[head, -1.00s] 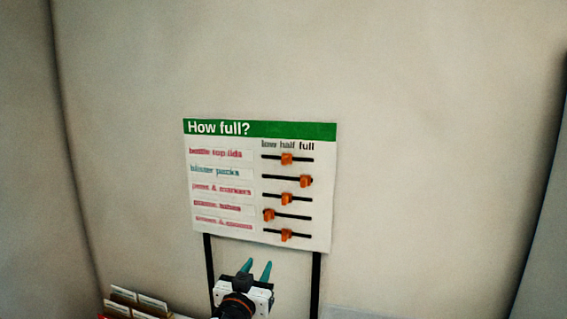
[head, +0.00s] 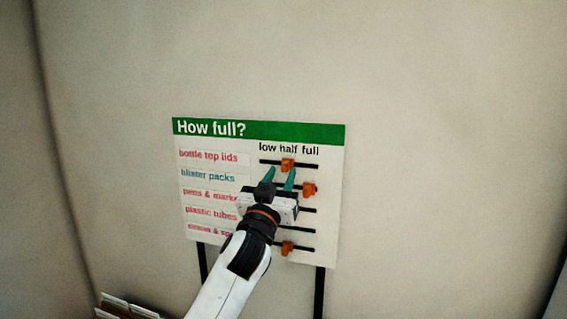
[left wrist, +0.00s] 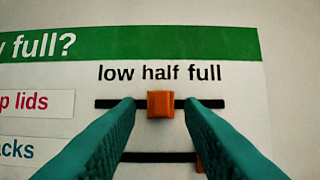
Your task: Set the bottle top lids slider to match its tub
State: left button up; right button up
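The "How full?" board (head: 335,220) stands upright with a row of labels and slider tracks. The bottle top lids slider (head: 287,164) is an orange knob on the top track, under "half"; it also shows in the left wrist view (left wrist: 160,104). My left gripper (head: 280,174) is in front of the board, its teal fingers open. In the left wrist view its fingers (left wrist: 160,106) lie on either side of the orange knob, with small gaps; I cannot tell how deep they reach. The tub does not show. My right gripper is not in view.
The blister packs slider (head: 309,188) sits at "full" on the track just below. My left arm hides the middle sliders; the bottom orange slider (head: 287,248) is visible. Card-topped boxes (head: 128,306) stand at the lower left.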

aim_at(286, 166)
pick_arm(q)
jog(key=shift+x, duration=1.15)
jog(key=shift+c, duration=0.5)
grip_shut()
